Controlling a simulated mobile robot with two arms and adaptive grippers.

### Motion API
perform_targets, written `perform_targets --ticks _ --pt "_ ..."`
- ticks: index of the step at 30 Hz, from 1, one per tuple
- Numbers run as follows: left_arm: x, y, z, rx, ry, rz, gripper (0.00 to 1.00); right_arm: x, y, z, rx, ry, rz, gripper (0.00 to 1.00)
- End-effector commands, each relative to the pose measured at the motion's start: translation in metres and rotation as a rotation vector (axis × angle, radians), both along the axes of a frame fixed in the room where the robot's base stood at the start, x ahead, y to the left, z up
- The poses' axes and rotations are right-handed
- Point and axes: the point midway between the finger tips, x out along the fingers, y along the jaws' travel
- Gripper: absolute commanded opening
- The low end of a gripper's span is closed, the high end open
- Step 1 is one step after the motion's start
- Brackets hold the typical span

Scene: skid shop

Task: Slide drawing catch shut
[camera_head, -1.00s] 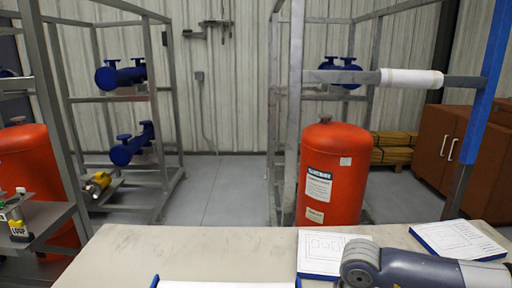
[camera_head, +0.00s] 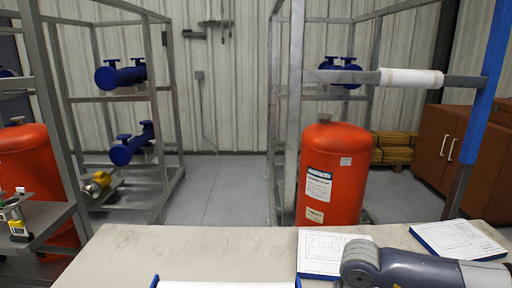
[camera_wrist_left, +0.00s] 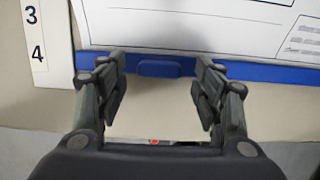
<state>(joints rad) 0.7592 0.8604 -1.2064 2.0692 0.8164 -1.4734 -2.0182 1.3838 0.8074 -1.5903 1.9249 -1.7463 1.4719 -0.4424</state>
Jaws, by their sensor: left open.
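In the left wrist view my left gripper (camera_wrist_left: 160,60) is open. Its two fingers are apart, one on each side of a small blue catch (camera_wrist_left: 158,69) on the near edge of a blue frame (camera_wrist_left: 265,73). No finger visibly touches the catch. A white drawing sheet (camera_wrist_left: 190,28) with printed lines lies in the frame. In the head view only the far part of a white sheet (camera_head: 226,284) between blue edges shows at the bottom. Neither gripper shows in the head view; an arm link of mine is at lower right.
A beige table (camera_head: 130,250) carries two more blue-edged drawing boards, one (camera_head: 320,250) beside my arm link and one (camera_head: 455,240) at the right. A strip marked 3 and 4 (camera_wrist_left: 35,40) lies left of the frame. A red tank (camera_head: 333,170) stands behind the table.

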Motion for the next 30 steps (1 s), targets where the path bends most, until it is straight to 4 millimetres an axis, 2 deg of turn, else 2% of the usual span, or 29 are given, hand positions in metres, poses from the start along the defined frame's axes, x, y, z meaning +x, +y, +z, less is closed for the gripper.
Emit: perform_targets --ticks 21,30 --pt "0.001 0.0 0.059 0.0 -0.003 0.001 0.62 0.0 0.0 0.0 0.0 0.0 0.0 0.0" --pt "0.0 0.001 0.072 0.0 -0.001 0.001 0.62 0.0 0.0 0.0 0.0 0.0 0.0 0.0"
